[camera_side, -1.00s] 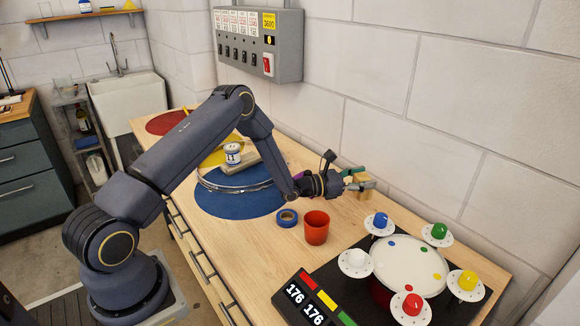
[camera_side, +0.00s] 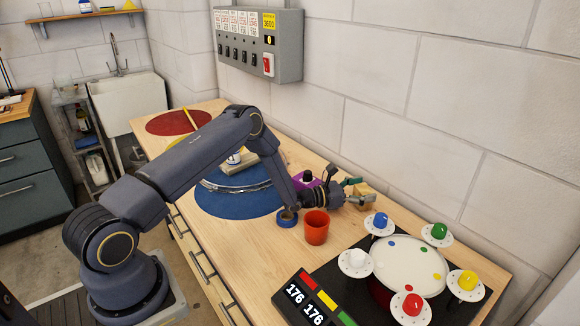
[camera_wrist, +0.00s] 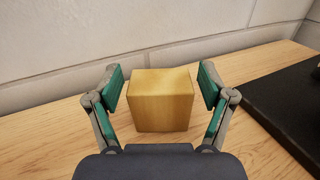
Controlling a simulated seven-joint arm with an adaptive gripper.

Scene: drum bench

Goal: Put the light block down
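The light block (camera_wrist: 160,100) is a pale wooden cube resting on the bench. It sits between the fingers of my gripper (camera_wrist: 160,86) in the wrist view. The green finger pads stand apart from the block, with a gap visible on each side, so my gripper is open. In the side view the block (camera_side: 366,196) shows near the wall, partly hidden by my gripper (camera_side: 355,189), which is low over the bench.
A black pad with a drum (camera_side: 410,262) and coloured knobs lies to the right. A purple object (camera_side: 305,180) is behind my wrist. The wall is close behind the block.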

